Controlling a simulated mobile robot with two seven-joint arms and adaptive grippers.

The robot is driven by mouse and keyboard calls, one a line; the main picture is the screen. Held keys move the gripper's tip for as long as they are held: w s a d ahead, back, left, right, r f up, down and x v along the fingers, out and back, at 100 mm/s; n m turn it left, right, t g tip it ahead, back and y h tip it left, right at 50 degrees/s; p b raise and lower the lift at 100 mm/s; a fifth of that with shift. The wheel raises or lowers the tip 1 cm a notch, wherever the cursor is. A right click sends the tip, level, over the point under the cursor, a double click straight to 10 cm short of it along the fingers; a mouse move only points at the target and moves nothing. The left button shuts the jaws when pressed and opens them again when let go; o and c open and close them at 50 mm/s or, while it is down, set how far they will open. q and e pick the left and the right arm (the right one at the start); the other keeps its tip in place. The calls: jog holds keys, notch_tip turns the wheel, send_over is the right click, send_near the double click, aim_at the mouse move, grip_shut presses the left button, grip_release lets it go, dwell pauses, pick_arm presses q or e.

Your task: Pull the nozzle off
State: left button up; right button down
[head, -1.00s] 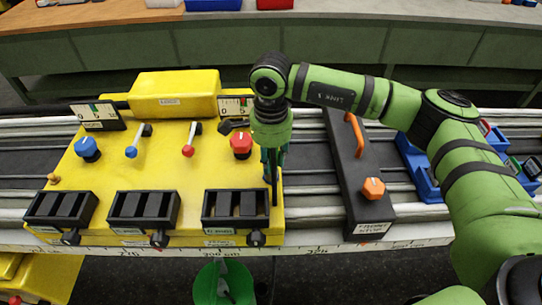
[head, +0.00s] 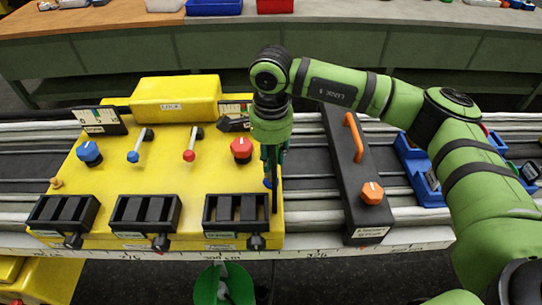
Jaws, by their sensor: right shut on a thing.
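A yellow console (head: 210,185) lies across the rails, with levers, knobs and black trays on it. My right gripper (head: 271,188) points down at the console's right edge, beside the red knob (head: 241,150). It is shut on a small blue part (head: 267,183), of which only a bit shows between the dark fingers. I cannot tell from this view whether that part is the nozzle or whether it is still attached to anything. My left gripper is not in view.
A black box (head: 355,175) with an orange handle and orange knob stands right of the gripper. Blue bins (head: 425,180) lie farther right, partly behind my arm. A green bucket (head: 222,285) stands below the front edge. Bare rails separate the console and black box.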

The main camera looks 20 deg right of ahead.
jog(key=shift+r+p, duration=0.45)
jog(key=shift+r, duration=0.8)
